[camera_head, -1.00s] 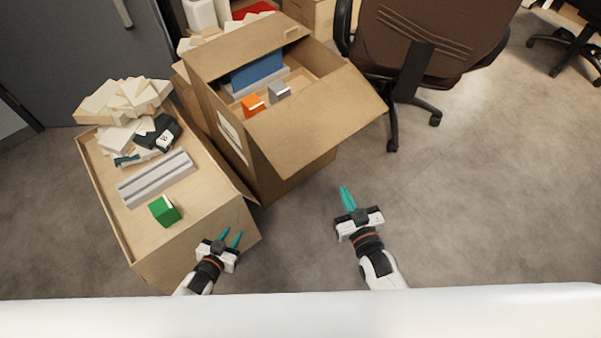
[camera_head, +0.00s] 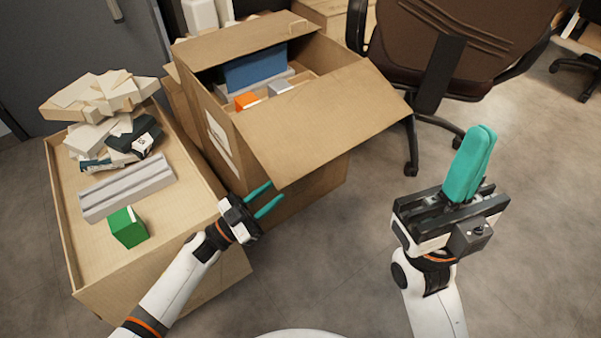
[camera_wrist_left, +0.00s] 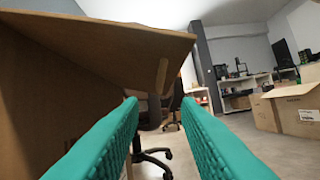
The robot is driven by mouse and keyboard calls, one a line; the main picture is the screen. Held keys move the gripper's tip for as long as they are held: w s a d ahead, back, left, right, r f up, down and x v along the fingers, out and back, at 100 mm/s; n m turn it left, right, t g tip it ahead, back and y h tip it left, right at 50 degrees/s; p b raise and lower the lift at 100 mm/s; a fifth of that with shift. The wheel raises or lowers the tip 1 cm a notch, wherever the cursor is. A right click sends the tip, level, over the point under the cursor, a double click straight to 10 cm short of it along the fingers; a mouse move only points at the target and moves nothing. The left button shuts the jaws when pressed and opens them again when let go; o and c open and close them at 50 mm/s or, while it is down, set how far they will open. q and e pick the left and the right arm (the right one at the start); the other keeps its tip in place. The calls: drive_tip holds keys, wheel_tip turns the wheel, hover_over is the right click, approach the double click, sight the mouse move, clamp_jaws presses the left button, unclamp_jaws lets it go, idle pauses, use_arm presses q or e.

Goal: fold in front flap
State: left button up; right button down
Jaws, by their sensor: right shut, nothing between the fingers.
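The open carton (camera_head: 300,180) stands in the middle, with its front flap (camera_head: 325,120) hanging outward and sloping down toward me. The flap's underside (camera_wrist_left: 110,45) fills the upper left of the left wrist view. My left gripper (camera_head: 265,200) is open and empty, below the flap's lower left corner and close to the carton's front wall. Its teal fingers are spread in the left wrist view (camera_wrist_left: 160,110). My right gripper (camera_head: 475,165) is raised to the right of the flap, apart from it, with its teal fingers together and nothing between them.
The carton holds a blue box (camera_head: 255,70), an orange block (camera_head: 246,100) and a grey block (camera_head: 280,87). An office chair (camera_head: 450,60) stands behind right.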

sight(300, 170)
use_arm(q)
drive_tip(key=b+x, duration=0.2)
drive_tip(key=x, duration=0.7)
drive_tip(key=shift+w+d+r, duration=0.1)
drive_tip(key=shift+w, duration=0.05)
drive_tip(key=shift+c, duration=0.5)
clamp_jaws()
